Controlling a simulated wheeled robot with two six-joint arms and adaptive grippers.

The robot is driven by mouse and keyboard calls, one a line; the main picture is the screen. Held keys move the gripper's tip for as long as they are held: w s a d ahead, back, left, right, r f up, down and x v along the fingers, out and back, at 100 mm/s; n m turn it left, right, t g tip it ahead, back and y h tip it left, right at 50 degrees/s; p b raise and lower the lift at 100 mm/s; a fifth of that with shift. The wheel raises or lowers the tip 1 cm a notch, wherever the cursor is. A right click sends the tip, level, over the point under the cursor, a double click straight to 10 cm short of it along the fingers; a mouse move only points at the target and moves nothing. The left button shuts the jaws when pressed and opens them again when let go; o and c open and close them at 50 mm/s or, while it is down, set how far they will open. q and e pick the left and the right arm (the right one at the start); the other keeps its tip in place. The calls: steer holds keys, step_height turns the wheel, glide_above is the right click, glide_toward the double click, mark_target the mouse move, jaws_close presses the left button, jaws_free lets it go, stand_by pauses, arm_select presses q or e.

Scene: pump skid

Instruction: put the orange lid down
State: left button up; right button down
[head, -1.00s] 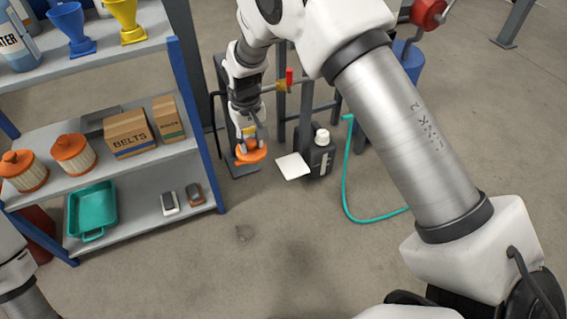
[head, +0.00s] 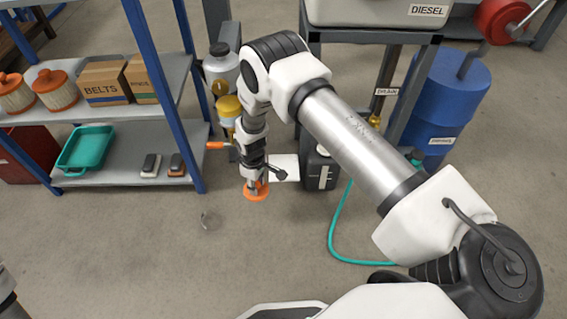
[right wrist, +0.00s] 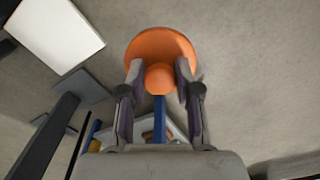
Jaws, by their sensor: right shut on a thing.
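The orange lid (head: 256,193) is a round disc with a knob, low in front of the pump skid in the head view. My right gripper (head: 256,182) is shut on it from above. In the right wrist view the lid's disc (right wrist: 160,46) shows beyond the fingers, and the two fingertips of the gripper (right wrist: 160,75) sit on either side of its knob. Whether the lid touches the floor I cannot tell. My left gripper is not in view; only a bit of that arm shows at the lower left edge.
A blue-framed shelf (head: 130,160) with boxes, filters and a teal tray (head: 86,148) stands left. A white sheet (head: 285,167) and a dark container (head: 320,170) are right of the lid. A teal hose (head: 333,235) lies on the floor.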

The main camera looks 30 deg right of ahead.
steer(key=w+d+b, duration=0.2)
steer(key=d, duration=0.3)
steer(key=w+d+f+b, duration=0.1)
steer(key=w+d+b, duration=0.1)
steer(key=d, duration=0.2)
steer(key=w+d+f+b, duration=0.1)
steer(key=w+d+b, duration=0.1)
steer(key=d, duration=0.3)
steer(key=shift+w+d+f+b, duration=0.2)
steer(key=shift+d+b, duration=0.1)
steer(key=shift+b, duration=0.2)
step_height(320, 180, down, 3)
steer(key=shift+f+b, duration=0.2)
steer(key=shift+b, duration=1.05)
steer(key=shift+r, duration=0.25)
steer(key=shift+f, duration=0.1)
steer(key=c, duration=0.8)
jaws_free()
steer(key=shift+f, duration=0.1)
